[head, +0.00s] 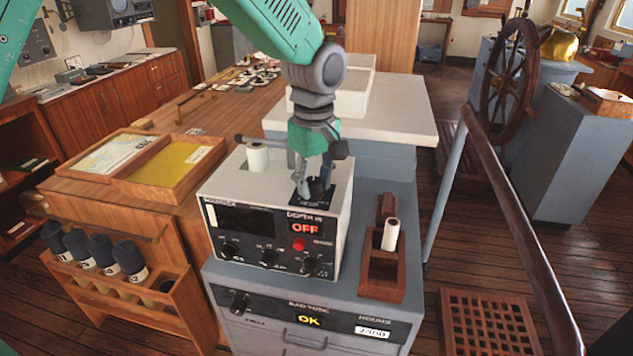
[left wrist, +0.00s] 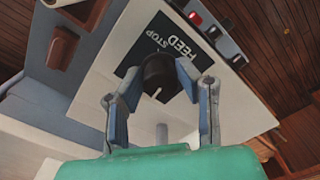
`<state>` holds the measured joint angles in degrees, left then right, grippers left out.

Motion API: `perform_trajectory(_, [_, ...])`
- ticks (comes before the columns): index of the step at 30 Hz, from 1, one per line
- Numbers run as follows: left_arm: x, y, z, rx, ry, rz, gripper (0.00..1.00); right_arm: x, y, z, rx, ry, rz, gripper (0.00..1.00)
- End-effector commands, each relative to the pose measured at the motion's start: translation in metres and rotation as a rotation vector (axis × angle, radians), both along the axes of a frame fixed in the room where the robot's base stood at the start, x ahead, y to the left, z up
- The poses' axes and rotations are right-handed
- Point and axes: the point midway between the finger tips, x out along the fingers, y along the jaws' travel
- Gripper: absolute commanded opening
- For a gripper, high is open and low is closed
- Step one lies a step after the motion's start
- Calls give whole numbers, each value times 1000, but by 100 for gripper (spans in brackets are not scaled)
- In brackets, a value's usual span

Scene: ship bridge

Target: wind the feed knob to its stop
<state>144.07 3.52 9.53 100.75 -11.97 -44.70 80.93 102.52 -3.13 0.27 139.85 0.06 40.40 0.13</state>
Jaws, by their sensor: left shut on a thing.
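The feed knob (left wrist: 160,76) is a black round knob with a white pointer line, on top of the grey-white depth recorder box. A dark plate (left wrist: 150,48) lettered FEED and STOP lies around it. In the left wrist view the pointer line is toward my gripper, away from the STOP lettering. My left gripper (left wrist: 158,98) is shut on the knob, with a finger on either side. In the head view my left gripper (head: 312,192) comes down from above onto the box (head: 270,225) and hides most of the knob. My right gripper is not in view.
The box front has a display reading OFF (head: 305,229) and several small knobs. A white paper roll (head: 257,156) stands at its back left. A wooden holder (head: 384,265) with a white roll stands to the right. Wooden trays (head: 165,170) lie on the left desk.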

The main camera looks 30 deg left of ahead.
Motion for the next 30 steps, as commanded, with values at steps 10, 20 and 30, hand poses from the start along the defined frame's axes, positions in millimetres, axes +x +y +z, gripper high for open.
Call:
perform_trajectory(10, [4,2,3,3,-13,-329,0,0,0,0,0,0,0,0])
perform_trajectory(20, [6,1,3,4,-13,-643,0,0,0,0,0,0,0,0])
perform_trajectory(30, [6,1,3,5,-13,-967,0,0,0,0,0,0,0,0])
